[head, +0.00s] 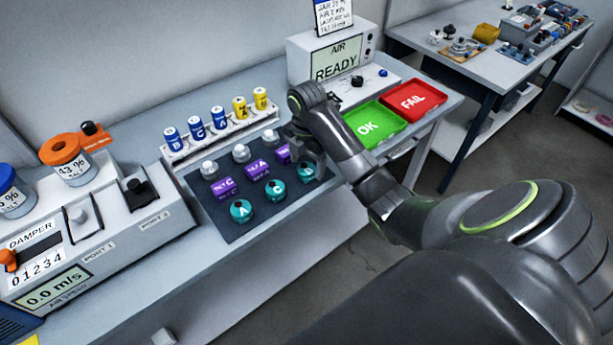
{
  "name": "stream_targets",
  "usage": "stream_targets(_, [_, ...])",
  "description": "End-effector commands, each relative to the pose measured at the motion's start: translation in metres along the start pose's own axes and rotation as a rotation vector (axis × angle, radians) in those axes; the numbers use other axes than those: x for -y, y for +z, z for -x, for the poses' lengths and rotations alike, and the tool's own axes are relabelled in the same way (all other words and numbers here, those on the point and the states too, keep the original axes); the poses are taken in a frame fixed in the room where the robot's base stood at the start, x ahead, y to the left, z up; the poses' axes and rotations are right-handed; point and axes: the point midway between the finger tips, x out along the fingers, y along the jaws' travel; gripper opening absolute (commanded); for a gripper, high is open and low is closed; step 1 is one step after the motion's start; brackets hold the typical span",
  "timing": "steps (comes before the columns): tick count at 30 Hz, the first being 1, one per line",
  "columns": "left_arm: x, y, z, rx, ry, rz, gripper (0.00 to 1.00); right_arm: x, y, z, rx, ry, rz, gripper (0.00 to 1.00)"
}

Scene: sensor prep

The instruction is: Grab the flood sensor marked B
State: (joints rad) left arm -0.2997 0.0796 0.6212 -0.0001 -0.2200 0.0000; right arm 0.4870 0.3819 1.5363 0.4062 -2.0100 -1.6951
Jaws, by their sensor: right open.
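Three teal round sensors lie in the front row of a dark mat (222,224). The left one (240,211) is marked A; the letter on the middle one (275,190) is too small to read surely. The right teal sensor (306,172) is partly covered by my gripper and its letter is not clear. Behind them are purple blocks, one marked C (224,187), one marked A (257,168), and a third (282,155) partly hidden. My right gripper (306,160) is open and points down, just above or beside the right teal sensor; contact cannot be told. My left gripper is out of view.
Several pale-capped sensors (241,153) form the mat's back row. A white rack (222,137) with blue and yellow cylinders stands behind. A green OK tray (374,126) and red FAIL tray (413,99) lie right; a damper device (110,235) stands left.

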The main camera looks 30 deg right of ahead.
Motion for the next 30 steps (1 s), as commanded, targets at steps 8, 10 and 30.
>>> stream_targets(8, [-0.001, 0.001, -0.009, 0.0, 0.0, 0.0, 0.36, 0.0, -0.001, -0.027, 0.0, 0.0, 0.001, 0.7])
stream_targets(10, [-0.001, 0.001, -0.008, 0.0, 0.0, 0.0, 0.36, 0.0, -0.001, -0.026, 0.0, 0.0, 0.001, 0.7])
stream_targets(30, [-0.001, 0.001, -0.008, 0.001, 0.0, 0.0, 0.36, 0.0, -0.001, -0.026, 0.001, 0.001, 0.001, 0.2])
